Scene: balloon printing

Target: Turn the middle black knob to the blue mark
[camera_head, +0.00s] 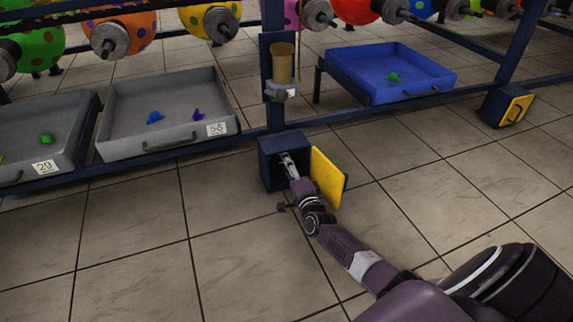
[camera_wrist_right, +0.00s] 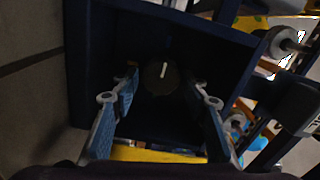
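The black knob (camera_wrist_right: 160,76) is round with a short white pointer line, inside the dark blue box (camera_head: 268,163). The pointer looks nearly upright in the right wrist view, tilted slightly right. I cannot make out a blue mark, and only one knob shows. My right gripper (camera_head: 289,165) reaches into the box opening. In the right wrist view the gripper (camera_wrist_right: 163,88) is open, with one finger on each side of the knob; whether either touches it I cannot tell. In the head view the knob is hidden. My left gripper is out of view.
The box's yellow door (camera_head: 328,178) stands open beside my right arm. Above it is a post with a brown cylinder (camera_head: 283,62). Grey trays (camera_head: 168,136) are at left, a blue tray (camera_head: 415,93) at right. The tiled floor in front is clear.

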